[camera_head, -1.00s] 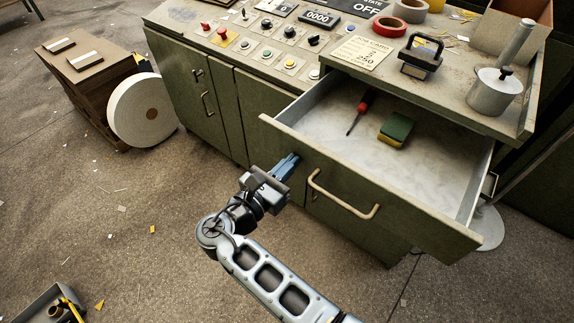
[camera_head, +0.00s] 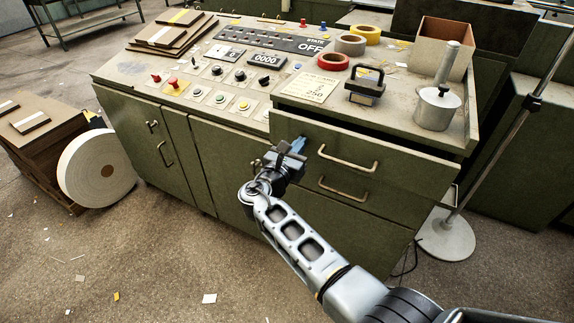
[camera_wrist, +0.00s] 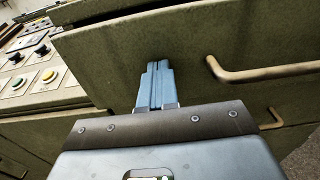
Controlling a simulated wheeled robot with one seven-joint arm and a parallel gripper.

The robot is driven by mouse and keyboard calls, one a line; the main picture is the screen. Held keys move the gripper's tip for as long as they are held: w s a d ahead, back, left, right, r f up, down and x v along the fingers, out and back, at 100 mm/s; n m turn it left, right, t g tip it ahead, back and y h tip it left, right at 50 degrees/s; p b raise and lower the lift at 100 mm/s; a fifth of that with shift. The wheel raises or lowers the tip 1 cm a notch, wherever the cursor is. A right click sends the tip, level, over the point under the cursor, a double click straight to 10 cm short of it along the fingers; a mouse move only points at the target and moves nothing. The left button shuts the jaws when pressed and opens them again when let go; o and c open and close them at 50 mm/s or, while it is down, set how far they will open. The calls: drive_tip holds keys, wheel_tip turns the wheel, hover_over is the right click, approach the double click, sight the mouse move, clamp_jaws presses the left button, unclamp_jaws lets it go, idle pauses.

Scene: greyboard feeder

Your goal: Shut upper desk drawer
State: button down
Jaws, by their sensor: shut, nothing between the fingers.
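The upper desk drawer (camera_head: 390,168) is a green front with a pale bar handle (camera_head: 347,160) below the desk top at the right. It is almost in, with a narrow dark gap along its top edge, and its inside is hidden. In the wrist view the drawer front (camera_wrist: 215,40) stands slightly proud of the panel at left, and its handle (camera_wrist: 260,72) is to the right of my fingers. My gripper (camera_head: 299,144) is shut and empty, its blue fingertips at the left part of the drawer front, left of the handle. The fingertips (camera_wrist: 157,68) appear to touch the front.
A lower drawer handle (camera_head: 342,188) is just below. On the desk top are a black-handled block (camera_head: 366,84), a metal pot (camera_head: 437,107), tape rolls (camera_head: 333,62) and control buttons (camera_head: 240,76). A stand with a round base (camera_head: 446,237) is at right. The floor in front is open.

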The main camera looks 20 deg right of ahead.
sight(304, 154)
drive_tip(key=x, duration=0.3)
drive_tip(key=shift+w+b, duration=0.1)
drive_tip(key=shift+b, duration=0.25)
drive_tip(key=shift+w+d+r, duration=0.1)
drive_tip(key=shift+w+d, duration=0.05)
drive_tip(key=shift+d, duration=0.1)
